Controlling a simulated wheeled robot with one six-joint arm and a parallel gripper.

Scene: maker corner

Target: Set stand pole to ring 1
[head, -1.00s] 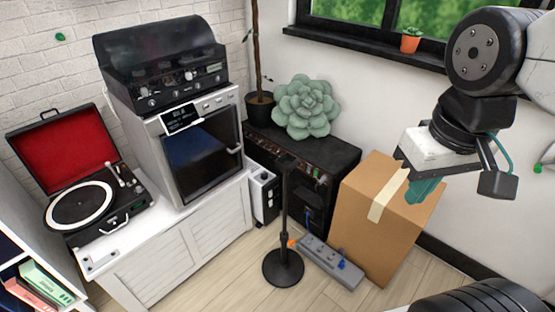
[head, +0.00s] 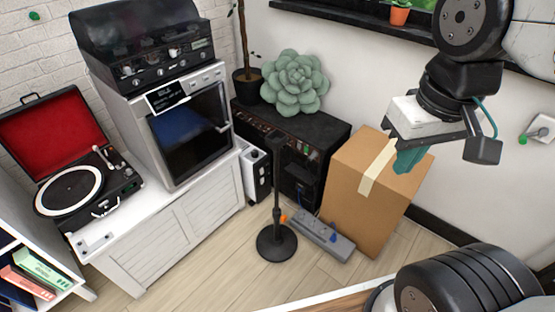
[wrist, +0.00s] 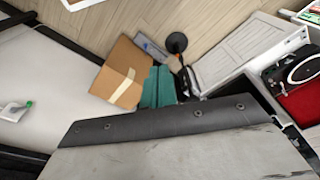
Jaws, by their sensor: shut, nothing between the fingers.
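The stand pole (head: 277,195) is a thin black upright on a round black base (head: 277,243), standing on the wood floor in front of the black amplifier. No ring marks can be made out on it at this size. In the wrist view the round base (wrist: 177,43) shows at the top, with the pole partly hidden behind my gripper. My gripper (head: 410,160) has teal fingers, is shut and empty, and hangs in front of the cardboard box, right of the pole and apart from it. Its teal fingers also show in the wrist view (wrist: 158,88).
A cardboard box (head: 350,215) and a grey power strip (head: 322,236) sit right of the pole. The black amplifier (head: 318,130) stands behind it, and a white cabinet (head: 165,240) with an oven (head: 180,130) and turntable (head: 70,190) is at left. Floor before the base is clear.

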